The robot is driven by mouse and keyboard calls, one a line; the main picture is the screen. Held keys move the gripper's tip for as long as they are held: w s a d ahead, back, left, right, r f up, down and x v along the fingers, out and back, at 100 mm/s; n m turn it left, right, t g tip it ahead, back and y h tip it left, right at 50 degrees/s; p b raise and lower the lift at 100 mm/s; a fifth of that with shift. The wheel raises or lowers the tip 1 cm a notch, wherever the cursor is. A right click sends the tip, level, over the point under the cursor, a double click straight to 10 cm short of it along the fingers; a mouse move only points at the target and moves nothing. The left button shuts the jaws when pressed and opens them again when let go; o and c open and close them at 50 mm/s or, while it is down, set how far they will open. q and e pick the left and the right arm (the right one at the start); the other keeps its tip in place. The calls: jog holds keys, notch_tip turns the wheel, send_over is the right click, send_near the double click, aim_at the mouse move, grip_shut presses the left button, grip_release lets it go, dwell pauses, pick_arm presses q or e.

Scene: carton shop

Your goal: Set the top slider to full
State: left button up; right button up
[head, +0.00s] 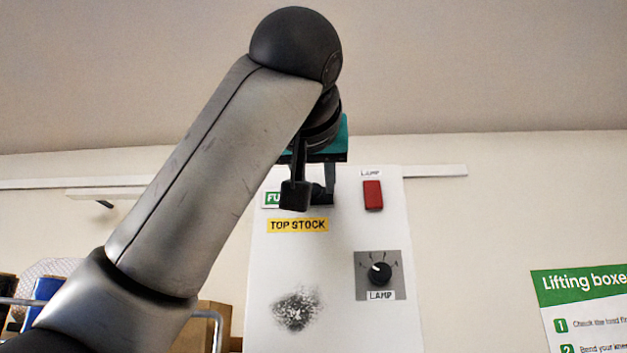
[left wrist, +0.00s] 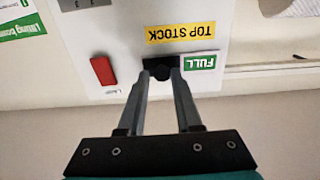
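The top slider's black knob (left wrist: 160,72) shows in the left wrist view, on a short dark base on the white panel. It is beside the green FULL label (left wrist: 199,61) and by the yellow TOP STOCK label (left wrist: 181,33). My left gripper (left wrist: 161,75) has its fingertips on both sides of the knob, which fills the gap between them. My right gripper is not in view.
On the panel (head: 345,230), a red lamp switch (head: 373,195) is right of my gripper and a black lamp dial (head: 380,273) is lower right. A dark smudge (head: 297,308) is below. A green-headed poster (head: 582,284) is on the wall at right.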

pick_arm(q)
jog(key=shift+o, duration=1.4)
jog(key=shift+d, duration=0.2)
jog(key=shift+o, duration=0.3)
jog(key=shift+a, duration=0.15)
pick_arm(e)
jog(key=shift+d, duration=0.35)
pick_arm(q)
jog(key=shift+s, duration=0.15)
jog(key=s+b, duration=0.7)
jog(key=s, duration=0.8)
jog(key=shift+b, duration=0.35)
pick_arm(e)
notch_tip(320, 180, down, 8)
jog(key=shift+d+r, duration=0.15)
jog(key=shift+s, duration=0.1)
